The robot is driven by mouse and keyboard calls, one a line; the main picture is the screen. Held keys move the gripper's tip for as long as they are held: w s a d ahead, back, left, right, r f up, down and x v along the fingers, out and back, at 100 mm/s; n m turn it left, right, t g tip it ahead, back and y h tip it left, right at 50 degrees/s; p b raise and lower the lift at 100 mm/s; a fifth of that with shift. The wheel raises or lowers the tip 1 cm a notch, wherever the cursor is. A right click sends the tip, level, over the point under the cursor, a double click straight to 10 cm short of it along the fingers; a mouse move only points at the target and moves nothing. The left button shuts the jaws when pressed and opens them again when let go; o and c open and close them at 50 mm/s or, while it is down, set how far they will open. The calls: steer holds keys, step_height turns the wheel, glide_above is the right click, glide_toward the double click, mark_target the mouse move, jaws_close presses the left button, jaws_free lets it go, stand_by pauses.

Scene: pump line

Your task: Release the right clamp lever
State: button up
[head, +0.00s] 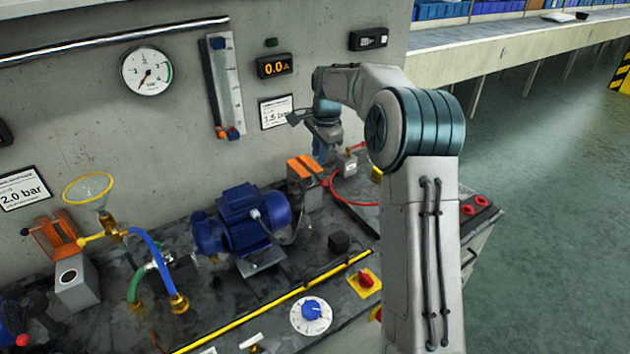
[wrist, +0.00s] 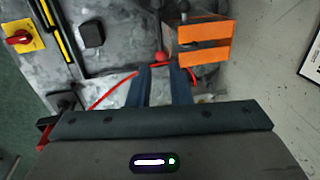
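The right clamp is an orange block (head: 304,168) on a grey base, right of the blue pump motor. In the wrist view its orange body (wrist: 206,42) fills the upper middle. A short lever with a red ball knob (wrist: 162,57) shows at its left side, just beyond my fingertips. My gripper (head: 321,158) hangs near the right clamp, fingers down. In the wrist view my gripper (wrist: 160,68) has its two fingers apart, with grey surface between them. It appears empty; I cannot tell whether it touches the knob.
The blue pump motor (head: 245,220) stands left of the clamp. A red hose (head: 340,193) curves beside it. The wall with gauges is behind. A yellow rail (head: 285,298) and a red-yellow switch (head: 364,282) lie in front.

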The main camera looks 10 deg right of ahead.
step_height(320, 180, down, 12)
steer(key=w+p, duration=0.1)
steer(key=w, duration=0.1)
steer(key=shift+a+p, duration=0.3)
steer(key=shift+a, duration=0.15)
steer(key=shift+r, duration=0.1)
jaws_close()
